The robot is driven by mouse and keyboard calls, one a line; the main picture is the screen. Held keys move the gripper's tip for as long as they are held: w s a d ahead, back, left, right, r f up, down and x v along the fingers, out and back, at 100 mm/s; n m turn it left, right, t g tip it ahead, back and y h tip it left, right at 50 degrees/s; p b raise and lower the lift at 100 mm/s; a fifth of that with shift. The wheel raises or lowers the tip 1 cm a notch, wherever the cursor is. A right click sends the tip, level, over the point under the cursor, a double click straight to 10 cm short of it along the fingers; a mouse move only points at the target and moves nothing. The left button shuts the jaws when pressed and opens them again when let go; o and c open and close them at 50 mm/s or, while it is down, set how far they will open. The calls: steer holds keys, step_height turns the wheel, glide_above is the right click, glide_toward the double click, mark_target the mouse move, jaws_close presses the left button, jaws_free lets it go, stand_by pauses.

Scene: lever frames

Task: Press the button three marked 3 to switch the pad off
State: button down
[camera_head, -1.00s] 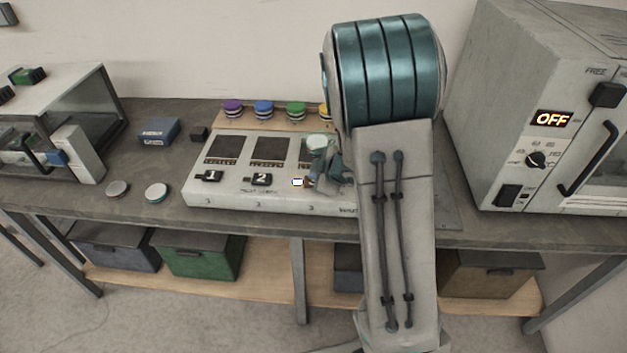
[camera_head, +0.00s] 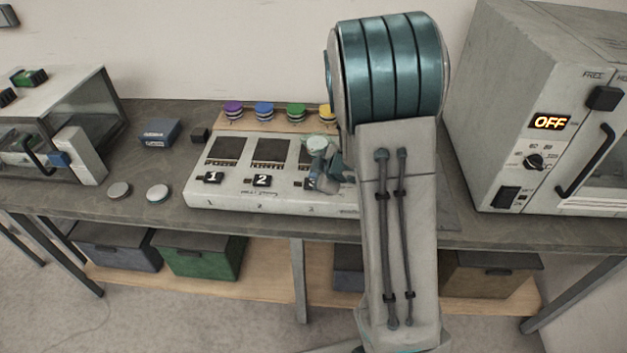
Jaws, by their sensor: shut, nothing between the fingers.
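The pad (camera_head: 228,198) is a pale sloped panel on the bench with dark square plates and a row of small black buttons. Button 1 (camera_head: 211,177) and button 2 (camera_head: 262,181) show white numerals. The third button (camera_head: 304,182) is dark and partly covered by my gripper; its numeral is hidden. My gripper (camera_head: 325,184) is shut and empty, low over the pad at the right edge of this button. I cannot tell whether it touches it. My arm hides the right part of the pad.
Purple, blue, green and yellow round knobs (camera_head: 264,109) stand behind the pad. An oven (camera_head: 490,130) reading OFF stands at right. A glass-sided case (camera_head: 85,100) is at left. Two discs (camera_head: 157,193) and a blue box (camera_head: 160,131) lie on the bench left of the pad.

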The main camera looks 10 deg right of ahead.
step_height(320, 180, up, 6)
steer(key=p, duration=0.5)
steer(key=shift+p, duration=0.4)
